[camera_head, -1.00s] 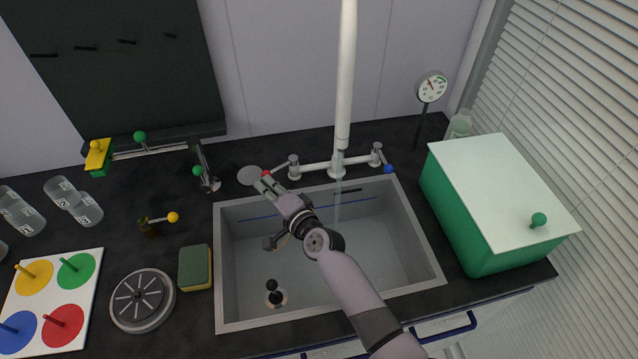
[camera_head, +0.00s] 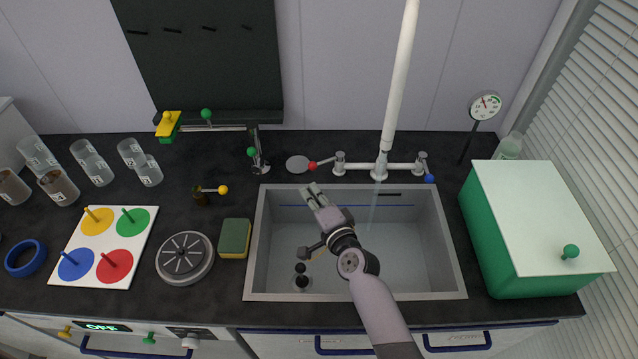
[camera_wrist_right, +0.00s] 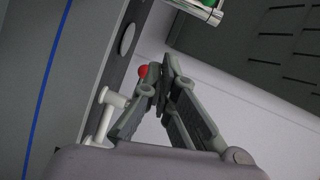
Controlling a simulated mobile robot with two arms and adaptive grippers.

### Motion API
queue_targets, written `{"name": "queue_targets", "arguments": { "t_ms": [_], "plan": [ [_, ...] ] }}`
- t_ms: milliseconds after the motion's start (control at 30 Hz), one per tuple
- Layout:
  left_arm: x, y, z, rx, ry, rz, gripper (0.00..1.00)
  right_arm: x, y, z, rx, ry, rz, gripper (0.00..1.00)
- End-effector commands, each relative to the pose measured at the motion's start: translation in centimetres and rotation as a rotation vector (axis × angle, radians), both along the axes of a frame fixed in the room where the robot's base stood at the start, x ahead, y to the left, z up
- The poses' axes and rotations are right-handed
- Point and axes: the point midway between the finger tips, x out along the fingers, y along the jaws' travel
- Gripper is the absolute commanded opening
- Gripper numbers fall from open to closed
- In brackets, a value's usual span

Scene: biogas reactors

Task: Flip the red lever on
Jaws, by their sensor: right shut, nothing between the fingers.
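The red lever (camera_head: 312,166) is a short arm with a red ball, pointing left from the left valve of the white tap (camera_head: 380,170) behind the sink. My right gripper (camera_head: 311,189) is shut and empty over the sink's back left rim, its tips just in front of the red ball with a small gap in the head view. In the right wrist view, the red ball (camera_wrist_right: 143,72) shows just left of the shut fingertips (camera_wrist_right: 169,64); I cannot tell there whether they touch. My left gripper is out of view.
A blue-ended lever (camera_head: 429,178) is on the tap's right valve. The sink (camera_head: 455,240) lies below my right arm. A round grey plate (camera_head: 297,164) is beside the red ball. A sponge (camera_head: 235,238) is left of the sink; a green box (camera_head: 482,240) stands right.

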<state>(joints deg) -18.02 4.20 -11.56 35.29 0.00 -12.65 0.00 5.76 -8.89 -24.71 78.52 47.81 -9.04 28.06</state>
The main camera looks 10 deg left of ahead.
Motion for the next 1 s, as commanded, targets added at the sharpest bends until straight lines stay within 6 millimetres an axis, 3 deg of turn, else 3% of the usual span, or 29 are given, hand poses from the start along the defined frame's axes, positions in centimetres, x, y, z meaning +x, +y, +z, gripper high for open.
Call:
{"name": "queue_targets", "arguments": {
  "t_ms": [133, 400, 700, 1000],
  "plan": [
    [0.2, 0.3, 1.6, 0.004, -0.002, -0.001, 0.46, -2.6, 1.0, 0.7, 0.001, 0.003, 0.001, 0.00],
    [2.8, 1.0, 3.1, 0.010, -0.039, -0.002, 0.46, -6.0, 2.3, 1.0, 0.001, 0.001, 0.000, 0.00],
    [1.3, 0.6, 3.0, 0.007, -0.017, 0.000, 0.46, -6.5, 2.6, 1.0, 0.000, -0.001, 0.000, 0.00],
    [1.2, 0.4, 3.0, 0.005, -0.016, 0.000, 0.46, -6.5, 2.5, 0.9, 0.001, -0.001, 0.000, 0.00]
  ]
}}
